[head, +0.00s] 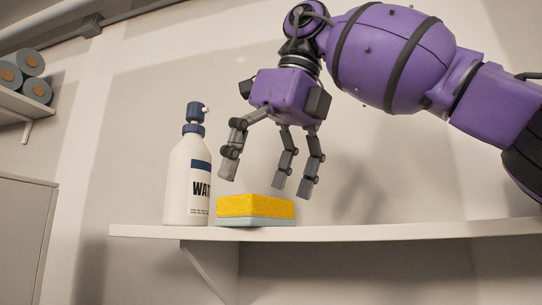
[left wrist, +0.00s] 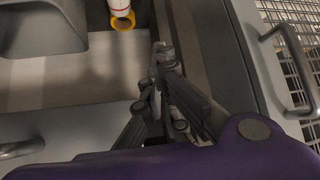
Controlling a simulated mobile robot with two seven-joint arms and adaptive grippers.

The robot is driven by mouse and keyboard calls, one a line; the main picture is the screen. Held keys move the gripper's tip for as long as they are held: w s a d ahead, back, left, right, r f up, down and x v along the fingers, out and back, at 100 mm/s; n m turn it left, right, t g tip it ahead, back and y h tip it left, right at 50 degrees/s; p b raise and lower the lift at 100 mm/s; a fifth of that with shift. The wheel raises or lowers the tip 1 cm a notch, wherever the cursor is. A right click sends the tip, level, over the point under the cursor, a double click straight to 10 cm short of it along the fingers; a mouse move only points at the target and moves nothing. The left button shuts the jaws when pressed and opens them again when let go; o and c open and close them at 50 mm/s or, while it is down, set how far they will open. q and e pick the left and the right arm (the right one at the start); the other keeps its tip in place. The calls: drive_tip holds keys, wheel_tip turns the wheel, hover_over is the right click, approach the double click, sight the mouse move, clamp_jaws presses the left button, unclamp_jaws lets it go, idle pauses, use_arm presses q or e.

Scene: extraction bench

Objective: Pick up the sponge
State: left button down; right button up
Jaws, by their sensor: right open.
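The sponge (head: 255,206), yellow on top with a pale blue-grey underside, lies flat on the white wall shelf in the head view. My right gripper (head: 263,177) hangs just above it, fingers pointing down and spread. It is open and empty, with a visible gap to the sponge's top. One finger is over the sponge's left part and the other two are towards its right end. My left gripper (left wrist: 160,85) shows in the left wrist view, away from the sponge, with its dark fingers close together. Whether they are fully shut is unclear.
A white spray bottle (head: 187,180) with a blue top stands right beside the sponge on its left. The shelf (head: 400,232) is clear to the right. Rolls (head: 30,62) lie on another shelf at upper left.

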sight(254, 199)
drive_tip(key=shift+x, duration=1.4)
drive_tip(key=shift+s, duration=0.1)
drive_tip(key=c, duration=1.2)
drive_tip(key=shift+s+a, duration=0.1)
drive_tip(key=shift+s, duration=0.15)
drive_tip(key=shift+s+a, duration=0.2)
drive_tip(key=shift+s, duration=0.55)
drive_tip(key=o, duration=1.2)
drive_tip(key=shift+w, duration=0.4)
